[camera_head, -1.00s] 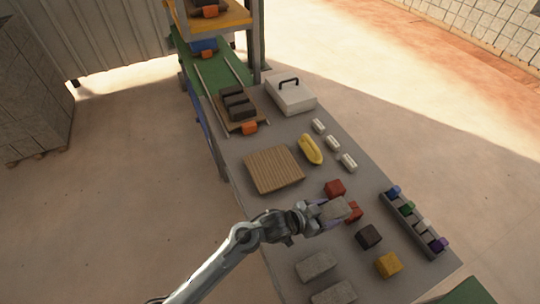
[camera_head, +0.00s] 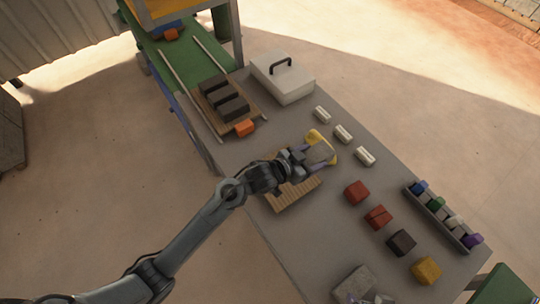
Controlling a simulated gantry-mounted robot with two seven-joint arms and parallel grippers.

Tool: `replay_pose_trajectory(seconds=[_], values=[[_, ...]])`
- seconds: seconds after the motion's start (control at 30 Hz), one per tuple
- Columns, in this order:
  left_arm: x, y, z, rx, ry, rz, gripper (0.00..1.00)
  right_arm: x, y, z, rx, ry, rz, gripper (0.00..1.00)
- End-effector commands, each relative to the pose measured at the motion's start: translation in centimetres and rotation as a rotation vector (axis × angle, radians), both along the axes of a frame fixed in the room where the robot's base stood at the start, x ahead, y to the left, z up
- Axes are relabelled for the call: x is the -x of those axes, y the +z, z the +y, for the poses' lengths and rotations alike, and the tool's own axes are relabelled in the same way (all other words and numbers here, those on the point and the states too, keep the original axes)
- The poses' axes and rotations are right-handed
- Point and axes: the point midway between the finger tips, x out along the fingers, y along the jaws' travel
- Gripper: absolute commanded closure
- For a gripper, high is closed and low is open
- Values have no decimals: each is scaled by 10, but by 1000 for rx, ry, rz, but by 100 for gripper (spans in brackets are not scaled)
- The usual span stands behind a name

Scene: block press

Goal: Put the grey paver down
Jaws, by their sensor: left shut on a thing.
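My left gripper (camera_head: 308,158) is shut on a grey paver (camera_head: 320,152). The paver is over the table, beside the far right corner of the slatted wooden board (camera_head: 293,195) and in front of the yellow object (camera_head: 322,138), which it partly hides. My arm and gripper hide part of the board. I cannot tell the paver's exact height. Another grey paver (camera_head: 354,284) lies at the bottom edge. What looks like the tips of my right gripper (camera_head: 367,298) shows there, mostly cut off.
Red blocks (camera_head: 357,192), a dark block (camera_head: 401,242) and a yellow block (camera_head: 427,270) stand on the right. A rack of coloured pieces (camera_head: 440,217) lines the right edge. White pieces (camera_head: 343,134), a white handled case (camera_head: 283,78) and a tray of dark blocks (camera_head: 230,104) are farther back.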

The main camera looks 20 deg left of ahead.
Motion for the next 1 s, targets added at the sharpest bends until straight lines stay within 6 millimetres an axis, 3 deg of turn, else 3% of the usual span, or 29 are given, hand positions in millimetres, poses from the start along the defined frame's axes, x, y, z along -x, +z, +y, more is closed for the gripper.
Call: replay_pose_trajectory(seconds=[0.17,0.7,1.0], values=[[0,-4,8,2,-7,-4,100,0,-2,-2,6,2,1,6],[0,-58,99,0,-5,-5,100,2,-9,-1,2,-2,5,6],[0,-68,117,3,-7,-7,100,1,-10,0,-4,-5,4,6]])
